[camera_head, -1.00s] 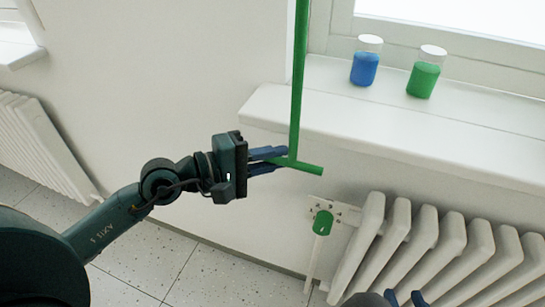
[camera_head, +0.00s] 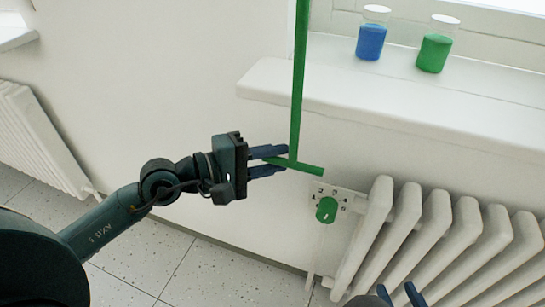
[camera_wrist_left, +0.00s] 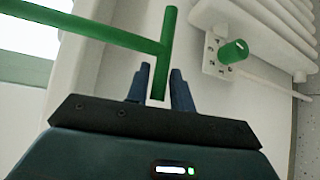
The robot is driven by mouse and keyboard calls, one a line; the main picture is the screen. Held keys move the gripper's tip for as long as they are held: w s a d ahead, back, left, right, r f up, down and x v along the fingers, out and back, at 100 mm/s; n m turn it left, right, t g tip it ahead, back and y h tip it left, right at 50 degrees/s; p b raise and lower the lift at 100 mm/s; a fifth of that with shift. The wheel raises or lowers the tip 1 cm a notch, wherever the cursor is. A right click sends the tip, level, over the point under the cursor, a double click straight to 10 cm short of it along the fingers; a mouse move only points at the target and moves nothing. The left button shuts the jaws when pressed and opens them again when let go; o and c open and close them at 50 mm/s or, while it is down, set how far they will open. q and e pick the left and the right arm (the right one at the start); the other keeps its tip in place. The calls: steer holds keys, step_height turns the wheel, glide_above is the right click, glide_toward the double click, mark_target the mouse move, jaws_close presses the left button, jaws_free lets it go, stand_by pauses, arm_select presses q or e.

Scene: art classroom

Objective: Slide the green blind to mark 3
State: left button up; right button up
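A green T-shaped rod (camera_head: 297,90) hangs down in front of the wall, with a short green crossbar (camera_head: 305,167) at its lower end. I cannot see a blind fabric or what the rod joins above. My left gripper (camera_head: 286,160) is open, its blue fingers on either side of the crossbar's left end. The left wrist view shows the bar end (camera_wrist_left: 158,88) between the fingertips, with narrow gaps beside it. A green knob (camera_head: 326,210) sits below right on a white plate (camera_head: 346,196) with small dark marks. My right gripper (camera_head: 398,292) shows at the bottom edge, fingers apart and empty.
A white radiator (camera_head: 435,240) stands right of the plate, under a white windowsill (camera_head: 380,112). On the sill are a blue jar (camera_head: 371,40) and a green jar (camera_head: 435,50). Another radiator (camera_head: 40,140) is at the left. The wall left of the rod is clear.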

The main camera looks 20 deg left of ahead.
arm_select(q)
steer(key=shift+o, duration=1.2)
